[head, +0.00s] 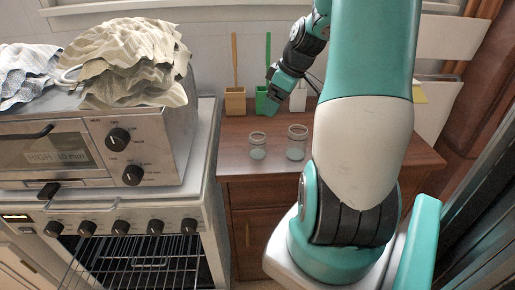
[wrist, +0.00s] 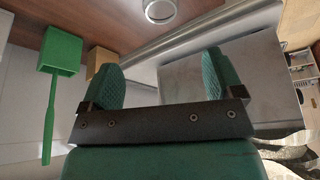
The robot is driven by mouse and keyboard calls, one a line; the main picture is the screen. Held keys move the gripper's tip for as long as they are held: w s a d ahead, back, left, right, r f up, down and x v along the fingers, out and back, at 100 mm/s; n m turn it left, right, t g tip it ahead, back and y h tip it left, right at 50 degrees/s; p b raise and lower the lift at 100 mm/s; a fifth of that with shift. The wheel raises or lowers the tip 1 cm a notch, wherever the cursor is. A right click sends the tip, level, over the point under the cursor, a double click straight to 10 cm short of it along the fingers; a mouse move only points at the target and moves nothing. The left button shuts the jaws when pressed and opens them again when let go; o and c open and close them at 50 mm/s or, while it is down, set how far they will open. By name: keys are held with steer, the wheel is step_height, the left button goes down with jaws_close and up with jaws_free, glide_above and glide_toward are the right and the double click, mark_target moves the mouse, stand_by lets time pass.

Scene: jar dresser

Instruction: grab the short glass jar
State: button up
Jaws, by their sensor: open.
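The short glass jar (head: 257,146) stands upright on the brown dresser top (head: 230,160), left of a taller glass jar (head: 297,143). Both look clear with something pale green at the bottom. My gripper (head: 272,90) is above and behind the short jar in the head view, apart from it. In the wrist view my gripper (wrist: 160,78) has its two green fingers spread with nothing between them. One glass jar (wrist: 160,10) is cut off at the top edge of the wrist view; I cannot tell which one it is.
A green holder (head: 266,99) and a tan holder (head: 235,101), each with an upright handle, stand against the back wall. A toaster oven (head: 150,150) topped by crumpled cloths (head: 125,60) sits on the stove (head: 204,215) at left. Dresser top left of the short jar is clear.

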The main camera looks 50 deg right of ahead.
mark_target(256, 143)
steer(key=x, duration=1.1)
steer(key=shift+f, duration=0.15)
steer(key=shift+s+p+x, duration=0.15)
steer(key=shift+p+x, duration=0.25)
steer(key=shift+x, duration=1)
steer(key=shift+s+p+x, duration=0.2)
steer(key=shift+p+x, duration=0.15)
steer(key=shift+x, duration=1)
steer(key=shift+f, duration=0.15)
steer(key=c, duration=1.1)
